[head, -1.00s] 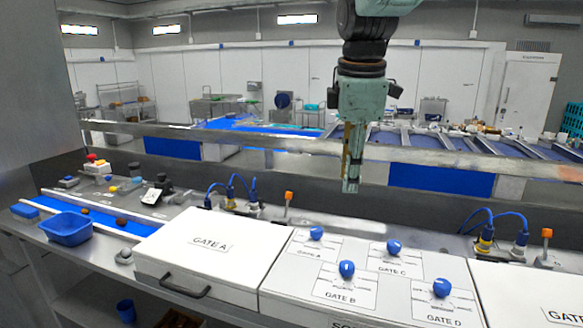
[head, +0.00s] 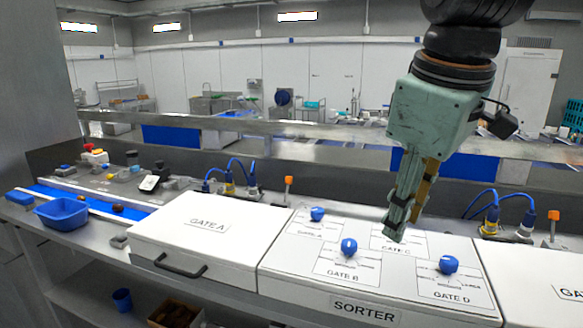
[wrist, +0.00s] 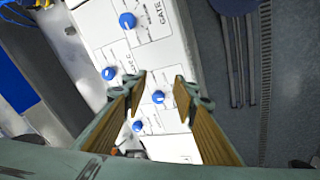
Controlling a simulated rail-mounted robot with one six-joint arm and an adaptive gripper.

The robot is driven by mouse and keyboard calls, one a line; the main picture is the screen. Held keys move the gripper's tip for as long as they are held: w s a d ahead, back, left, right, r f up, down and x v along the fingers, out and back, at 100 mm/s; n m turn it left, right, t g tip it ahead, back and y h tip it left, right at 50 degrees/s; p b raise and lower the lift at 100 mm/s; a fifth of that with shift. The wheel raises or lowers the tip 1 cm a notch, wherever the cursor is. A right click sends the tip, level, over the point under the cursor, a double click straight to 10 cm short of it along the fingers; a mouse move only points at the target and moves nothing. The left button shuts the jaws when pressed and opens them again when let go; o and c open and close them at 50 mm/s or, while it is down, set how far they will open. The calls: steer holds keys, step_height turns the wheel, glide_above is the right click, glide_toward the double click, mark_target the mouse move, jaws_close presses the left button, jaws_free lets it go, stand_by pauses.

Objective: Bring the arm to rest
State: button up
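My gripper (head: 398,232) hangs tilted above the sorter panel (head: 280,258), in front of the Gate C knob's place, and hides that knob in the head view. In the wrist view its two tan-padded fingers (wrist: 160,80) stand apart with nothing between them. The Gate A knob (head: 317,214), Gate B knob (head: 349,246) and Gate D knob (head: 448,264) are blue and stand on the white panel. Several blue knobs show below the gripper in the wrist view. No contact between fingers and panel can be made out.
A white Gate A cover (head: 200,236) with a dark handle lies left of the panel. A blue tray (head: 62,213) stands beside the blue conveyor at the far left. Blue cables and orange-topped posts (head: 288,186) rise behind the panel. A metal rail (head: 300,132) crosses behind.

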steer(key=s+d+f+m+b, duration=0.1)
steer(key=s+f+m, duration=0.3)
steer(key=s, duration=0.5)
steer(key=s+d+f+m+b, duration=0.1)
steer(key=s+f+m+b, duration=0.3)
steer(key=s+f, duration=0.5)
steer(key=shift+s+d+m+t+b, duration=0.2)
steer(key=shift+s+m+t+b, duration=0.15)
steer(key=shift+s, duration=0.35)
steer(key=shift+o, duration=0.2)
stand_by(0.5)
